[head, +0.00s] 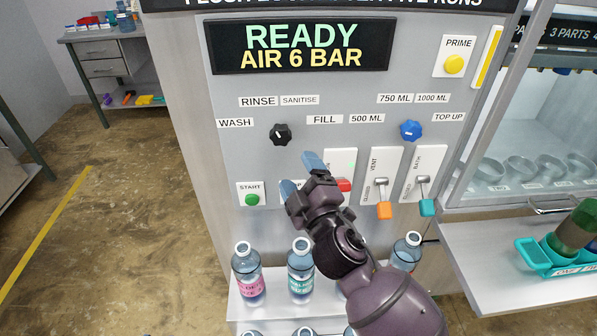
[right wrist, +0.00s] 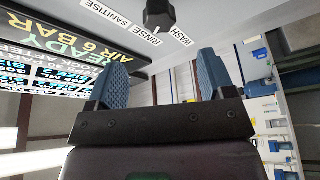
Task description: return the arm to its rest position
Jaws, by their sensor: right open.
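My right gripper (head: 300,175) is in front of the control panel (head: 225,150) in the head view, its arm coming up from the lower right. Its blue fingers stand apart and hold nothing; they also show in the right wrist view (right wrist: 163,80). It is below the black knob (head: 280,134) and hides part of the panel between the green start button (head: 252,199) and the red lever (head: 344,185). I cannot tell if it touches the panel. The black knob also shows in the right wrist view (right wrist: 160,14). My left gripper is not in view.
Bottles, including a pink-labelled one (head: 248,271) and a teal-labelled one (head: 301,268), stand on a shelf below the panel. An orange lever (head: 384,210), a teal lever (head: 427,207) and a blue knob (head: 411,130) are to the right. Open floor lies left.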

